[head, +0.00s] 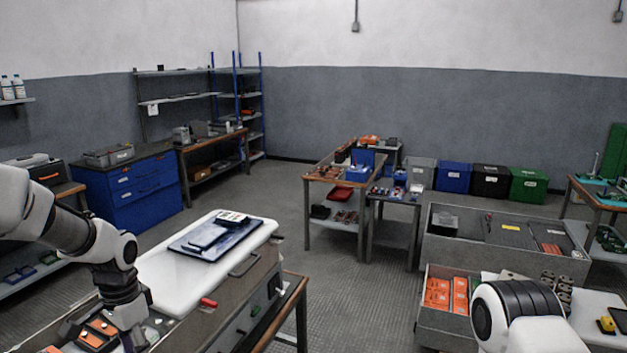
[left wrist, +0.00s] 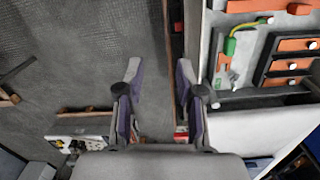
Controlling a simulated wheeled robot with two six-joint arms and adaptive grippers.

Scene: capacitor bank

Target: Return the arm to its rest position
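My left arm (head: 98,240) comes in from the left in the head view and bends down at the wrist. In the left wrist view, my left gripper (left wrist: 160,92) has its two fingers spread apart with nothing between them. It hangs over grey floor beside the edge of a work unit, and whether it touches anything cannot be told. My right arm (head: 515,310) shows at the lower right of the head view; its gripper is out of the picture.
A white-topped cabinet (head: 163,293) with a dark panel (head: 190,238) stands close to my left arm. An open grey drawer unit (head: 500,252) is at right. In the left wrist view, orange parts (left wrist: 293,45) and a green-yellow wire (left wrist: 233,40) lie right. Floor between benches is clear.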

